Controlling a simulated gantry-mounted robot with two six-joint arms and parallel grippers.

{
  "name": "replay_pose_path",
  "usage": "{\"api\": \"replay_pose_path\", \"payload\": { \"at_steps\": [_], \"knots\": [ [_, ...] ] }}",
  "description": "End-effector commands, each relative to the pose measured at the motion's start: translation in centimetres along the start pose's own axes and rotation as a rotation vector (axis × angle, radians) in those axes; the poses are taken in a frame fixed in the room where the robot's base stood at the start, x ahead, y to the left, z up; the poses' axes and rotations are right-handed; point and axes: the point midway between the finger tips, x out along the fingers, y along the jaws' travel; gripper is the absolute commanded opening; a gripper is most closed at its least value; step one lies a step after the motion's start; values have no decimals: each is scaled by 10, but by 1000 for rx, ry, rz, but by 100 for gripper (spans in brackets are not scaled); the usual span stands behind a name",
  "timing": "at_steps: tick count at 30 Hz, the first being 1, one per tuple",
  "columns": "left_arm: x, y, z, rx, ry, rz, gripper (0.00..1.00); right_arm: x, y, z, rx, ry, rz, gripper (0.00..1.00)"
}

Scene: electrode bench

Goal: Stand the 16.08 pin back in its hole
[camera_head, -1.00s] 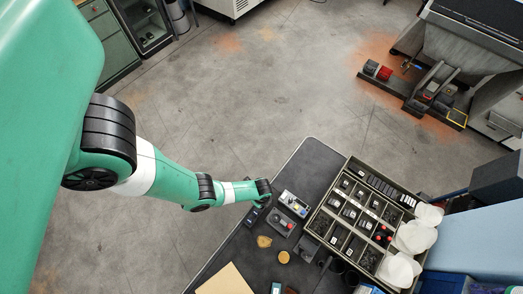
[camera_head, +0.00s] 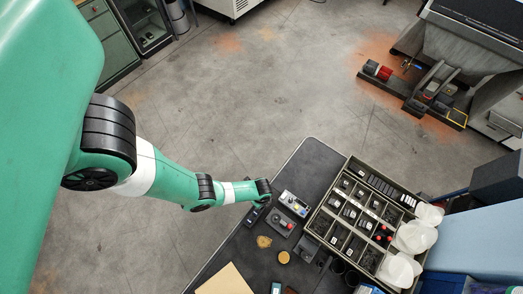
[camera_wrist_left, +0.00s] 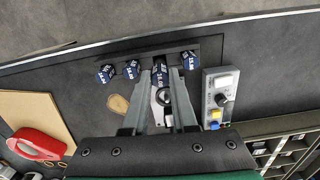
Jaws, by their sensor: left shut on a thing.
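My left gripper (camera_wrist_left: 160,84) is shut on the 16.08 pin (camera_wrist_left: 160,73), a dark blue labelled pin held between the two fingers in the left wrist view. The pin is over or at a dark rack (camera_wrist_left: 212,48); I cannot tell whether its lower end is in a hole. Two similar labelled pins (camera_wrist_left: 131,69) stand to its left and another (camera_wrist_left: 190,61) to its right. In the head view the left gripper (camera_head: 260,203) is small at the bench's left edge, and the pin is too small to tell. My right gripper is not in view.
A grey device with a knob (camera_wrist_left: 219,97) sits just right of the rack. A compartment tray (camera_head: 314,217) with dark parts and white bags lies further right. A tan sheet (camera_head: 228,280) and a red tape roll (camera_wrist_left: 37,145) are on the bench (camera_head: 318,160).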

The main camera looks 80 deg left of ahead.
Motion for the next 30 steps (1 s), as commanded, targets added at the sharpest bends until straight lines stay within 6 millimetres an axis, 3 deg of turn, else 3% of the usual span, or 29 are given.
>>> {"api": "replay_pose_path", "payload": {
  "at_steps": [30],
  "knots": [
    [24,0,0,0,0,0,0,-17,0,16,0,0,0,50]
  ]
}}
